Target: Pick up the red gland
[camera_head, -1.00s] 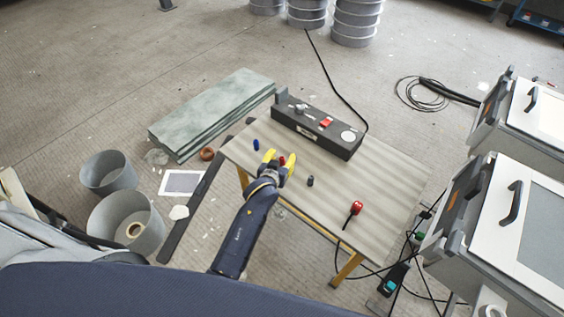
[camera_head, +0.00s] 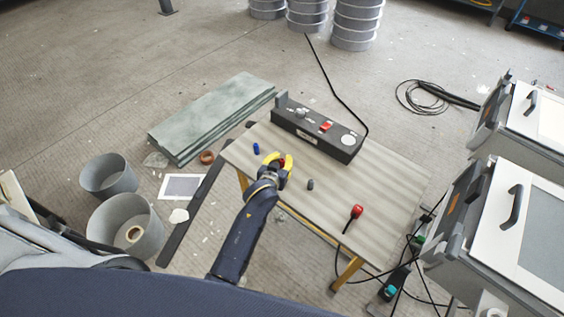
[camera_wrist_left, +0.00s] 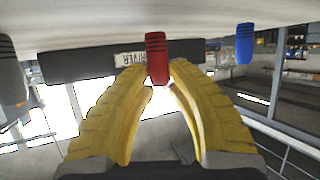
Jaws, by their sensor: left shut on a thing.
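The red gland (camera_wrist_left: 157,58) is between the yellow fingertips of my left gripper (camera_wrist_left: 158,75) in the left wrist view. In the head view my left gripper (camera_head: 276,164) is over the left front part of the wooden table (camera_head: 375,190), with the red gland mostly hidden between its fingers. The gripper is shut on the gland. Whether the gland still touches the table, I cannot tell. A blue gland (camera_head: 256,148) stands to the left of the gripper, and a grey one (camera_head: 310,184) stands to its right. My right gripper is not in view.
A black control box (camera_head: 318,131) with a red switch sits along the table's back edge. A red-headed item (camera_head: 357,211) with a dark cable is near the front edge. White machines (camera_head: 510,200) stand at the right. The table's middle right is clear.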

